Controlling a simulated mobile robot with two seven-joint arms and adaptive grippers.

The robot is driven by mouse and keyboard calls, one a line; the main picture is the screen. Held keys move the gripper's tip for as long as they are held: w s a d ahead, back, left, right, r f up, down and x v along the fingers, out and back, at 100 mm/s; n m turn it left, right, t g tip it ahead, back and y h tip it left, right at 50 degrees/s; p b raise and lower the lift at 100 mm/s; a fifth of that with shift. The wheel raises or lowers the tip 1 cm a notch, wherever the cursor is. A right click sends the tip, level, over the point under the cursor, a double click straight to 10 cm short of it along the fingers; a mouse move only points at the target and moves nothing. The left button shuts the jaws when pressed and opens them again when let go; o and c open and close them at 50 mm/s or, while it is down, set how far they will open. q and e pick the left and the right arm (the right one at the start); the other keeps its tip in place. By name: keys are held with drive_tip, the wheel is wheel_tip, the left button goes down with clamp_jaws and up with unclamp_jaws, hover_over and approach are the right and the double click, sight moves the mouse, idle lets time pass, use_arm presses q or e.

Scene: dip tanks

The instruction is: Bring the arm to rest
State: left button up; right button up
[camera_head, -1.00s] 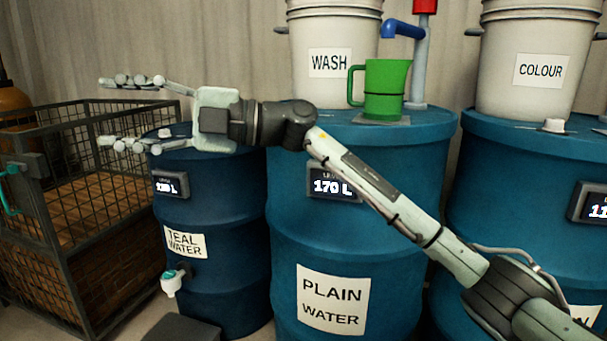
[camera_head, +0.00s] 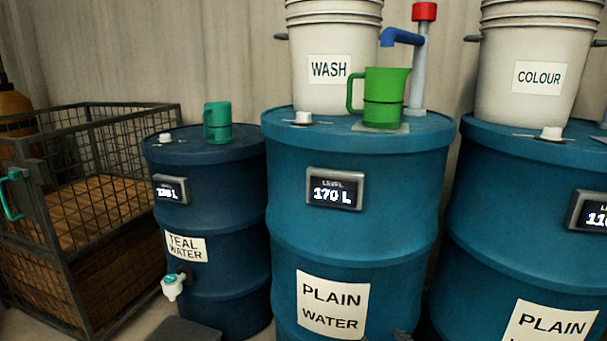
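Neither of my grippers shows in the head view now. A small dark shape at the bottom edge, in front of the plain water drum (camera_head: 355,235), is too little to name. A green jug (camera_head: 384,97) stands upright on a small plate on top of that drum, under the blue spout (camera_head: 400,37) of a red-capped pump. A teal mug (camera_head: 217,122) stands upright on the lid of the dark blue teal water drum (camera_head: 215,205).
A wire-mesh crate (camera_head: 95,200) stands at the left. White buckets marked WASH (camera_head: 330,40) and COLOUR (camera_head: 540,40) stand on drum tops. Another blue drum (camera_head: 510,220) is at the right. A tap (camera_head: 172,285) juts from the teal water drum.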

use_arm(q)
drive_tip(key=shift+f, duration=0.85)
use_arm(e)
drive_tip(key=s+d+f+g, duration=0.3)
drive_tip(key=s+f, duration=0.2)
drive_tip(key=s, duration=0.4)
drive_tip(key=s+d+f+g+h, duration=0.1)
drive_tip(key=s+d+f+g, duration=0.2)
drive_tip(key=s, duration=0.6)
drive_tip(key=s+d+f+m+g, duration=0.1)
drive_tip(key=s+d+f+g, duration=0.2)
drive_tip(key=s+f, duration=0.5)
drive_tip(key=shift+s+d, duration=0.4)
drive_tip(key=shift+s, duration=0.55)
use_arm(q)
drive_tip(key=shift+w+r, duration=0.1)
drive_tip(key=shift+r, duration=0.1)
